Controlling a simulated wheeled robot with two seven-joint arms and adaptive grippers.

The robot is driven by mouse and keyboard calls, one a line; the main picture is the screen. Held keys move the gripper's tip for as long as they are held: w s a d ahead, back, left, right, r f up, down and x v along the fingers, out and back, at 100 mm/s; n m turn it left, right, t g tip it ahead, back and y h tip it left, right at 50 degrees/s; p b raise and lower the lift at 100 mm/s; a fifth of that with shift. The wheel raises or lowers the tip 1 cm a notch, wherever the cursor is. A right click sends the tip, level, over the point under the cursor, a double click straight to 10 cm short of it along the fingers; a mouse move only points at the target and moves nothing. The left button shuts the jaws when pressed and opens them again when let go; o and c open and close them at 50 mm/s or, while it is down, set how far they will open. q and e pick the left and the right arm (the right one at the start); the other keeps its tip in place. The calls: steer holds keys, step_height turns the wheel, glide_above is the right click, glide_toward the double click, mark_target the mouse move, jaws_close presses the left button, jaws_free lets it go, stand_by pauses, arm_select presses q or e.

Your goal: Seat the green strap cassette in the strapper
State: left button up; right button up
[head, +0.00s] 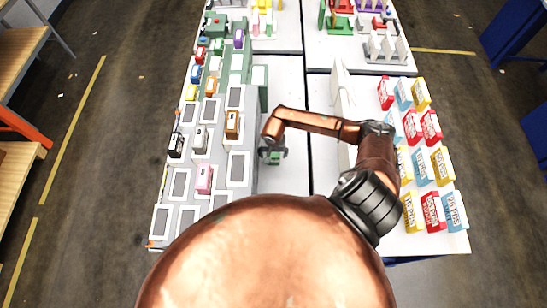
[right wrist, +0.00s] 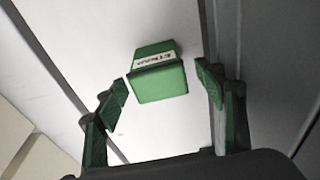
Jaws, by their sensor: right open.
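The green strap cassette, a green block with a white printed label (right wrist: 158,77), sits on the white tabletop strip beside the machine row. In the head view a green piece (head: 272,158) shows just below my right gripper (head: 274,150). In the right wrist view my right gripper (right wrist: 163,84) is open. The cassette lies in the gap between its green-padded fingers and a little beyond their tips, with space on both sides. I cannot tell which of the machines at the left is the strapper. My left gripper is not in view.
Grey and green machines (head: 238,167) with coloured cassettes line the left side. A pale upright panel (head: 342,95) stands right of the gap between the tables. Red, blue and yellow boxes (head: 431,210) fill the right side. More machines (head: 386,46) stand at the back.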

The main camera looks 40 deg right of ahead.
steer(key=shift+c, duration=0.4)
steer(key=c, duration=1.3)
steer(key=shift+r, duration=0.1)
steer(key=shift+c, duration=0.2)
